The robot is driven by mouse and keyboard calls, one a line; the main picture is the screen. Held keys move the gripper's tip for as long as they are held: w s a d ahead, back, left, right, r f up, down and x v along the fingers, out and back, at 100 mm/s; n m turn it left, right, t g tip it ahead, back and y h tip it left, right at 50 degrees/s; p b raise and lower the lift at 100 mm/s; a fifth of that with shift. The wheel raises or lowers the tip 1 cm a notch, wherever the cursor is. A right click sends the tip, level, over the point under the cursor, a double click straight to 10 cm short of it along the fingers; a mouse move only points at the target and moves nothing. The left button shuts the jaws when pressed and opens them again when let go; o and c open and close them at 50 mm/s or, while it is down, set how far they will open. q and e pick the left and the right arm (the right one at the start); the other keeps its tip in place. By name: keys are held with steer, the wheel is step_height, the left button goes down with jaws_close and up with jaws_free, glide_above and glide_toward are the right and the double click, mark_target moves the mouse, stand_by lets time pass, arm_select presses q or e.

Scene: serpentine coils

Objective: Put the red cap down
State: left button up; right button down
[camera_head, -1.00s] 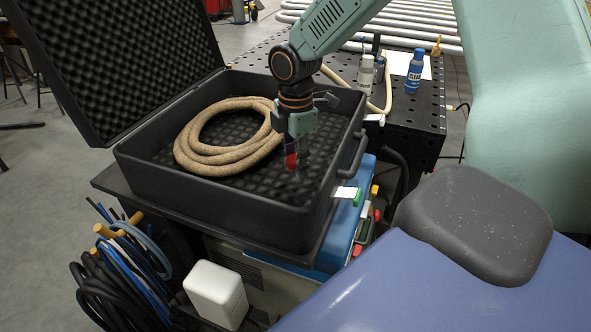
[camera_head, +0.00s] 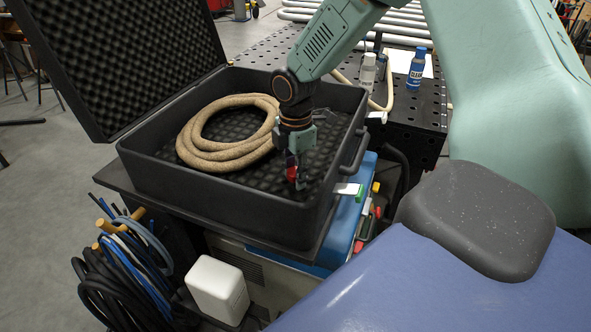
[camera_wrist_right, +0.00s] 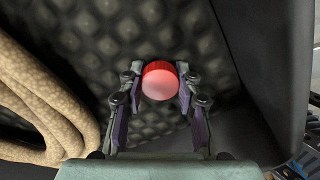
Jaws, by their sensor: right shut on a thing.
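The red cap (camera_head: 292,173) is held between the fingers of my right gripper (camera_head: 296,176), inside the open black case (camera_head: 215,203). In the right wrist view the cap (camera_wrist_right: 160,81) sits between the two fingertips of my right gripper (camera_wrist_right: 158,88), which are shut on it. The egg-crate foam lining of the case lies beyond the cap; I cannot tell whether the cap touches it. My left gripper is not in view.
A coiled tan hose (camera_head: 228,160) lies in the case left of my right gripper; it also shows in the right wrist view (camera_wrist_right: 40,95). The case's right wall (camera_wrist_right: 255,60) is close by. Two bottles, one blue (camera_head: 416,70), stand on the perforated table (camera_head: 412,118).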

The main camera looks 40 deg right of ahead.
steer(key=shift+f, duration=0.1)
steer(key=c, duration=1.2)
jaws_free()
steer(key=shift+s+d, duration=0.1)
steer(key=shift+d, duration=0.05)
steer(key=shift+o, duration=1.3)
step_height(320, 180, up, 13)
